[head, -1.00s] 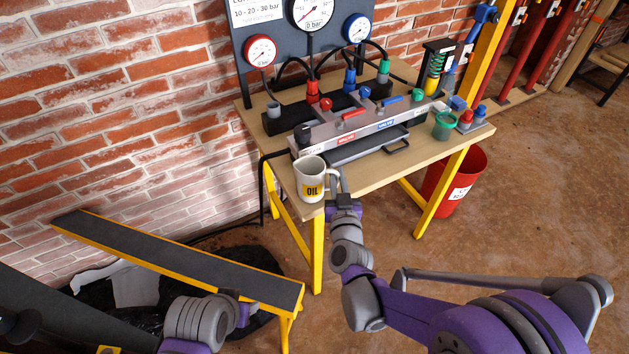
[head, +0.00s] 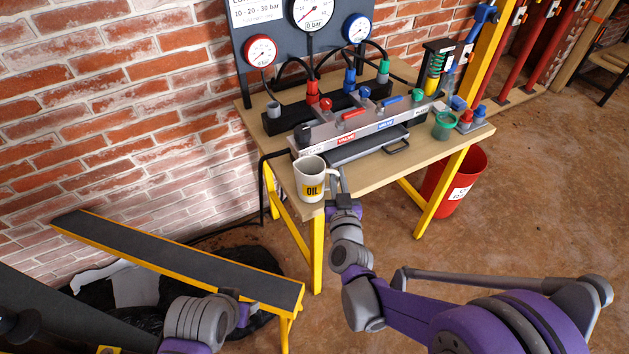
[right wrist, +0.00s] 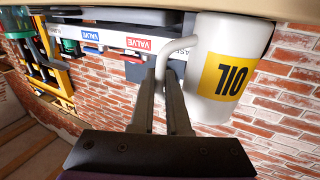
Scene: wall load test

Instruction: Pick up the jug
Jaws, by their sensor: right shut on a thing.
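The jug (head: 310,180) is white with a yellow OIL label and stands upright at the front left corner of the wooden table. It also shows in the right wrist view (right wrist: 228,62), with its handle toward my fingers. My right gripper (head: 340,186) is at the jug's right side, shut on its handle (right wrist: 163,62). In the head view the fingertips are partly hidden by the wrist. My left gripper (head: 243,298) is low at the left, over the dark-topped bench; its fingers are too small to tell whether they are open.
A grey valve block (head: 365,130) with red, blue and green fittings stands just behind the jug. A green cup (head: 443,126) is at the table's right. A dark-topped yellow bench (head: 180,256) is at lower left. A red bin (head: 455,182) stands under the table's right side.

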